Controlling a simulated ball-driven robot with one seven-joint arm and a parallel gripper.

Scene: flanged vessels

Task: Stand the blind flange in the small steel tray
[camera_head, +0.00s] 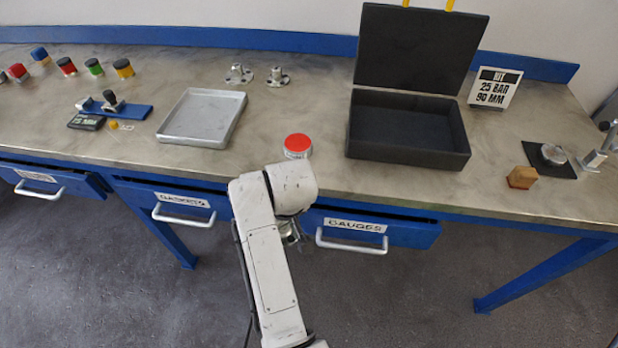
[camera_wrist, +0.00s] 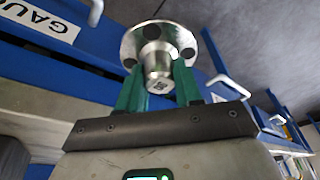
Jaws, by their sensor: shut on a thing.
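My gripper (camera_wrist: 160,72) is shut on the stem of a round steel flange, the blind flange (camera_wrist: 188,36), with its green fingers on either side. The flange's disc has dark holes and lies beyond the fingertips; the stem's end bears a small dark code mark. In the head view the gripper (camera_head: 290,234) hangs in front of the bench's front edge, by the drawers, mostly hidden by my arm. The flange cannot be made out clearly there. The small steel tray (camera_head: 203,116), shallow and empty, lies on the bench, up and left of my gripper.
A red-topped round piece (camera_head: 298,146) stands near the front edge, right of the tray. An open black case (camera_head: 408,130) is further right. Two small flanged fittings (camera_head: 239,74) (camera_head: 278,77) stand behind. A blue fixture (camera_head: 120,110) lies left. The gauges drawer (camera_head: 370,228) is slightly open.

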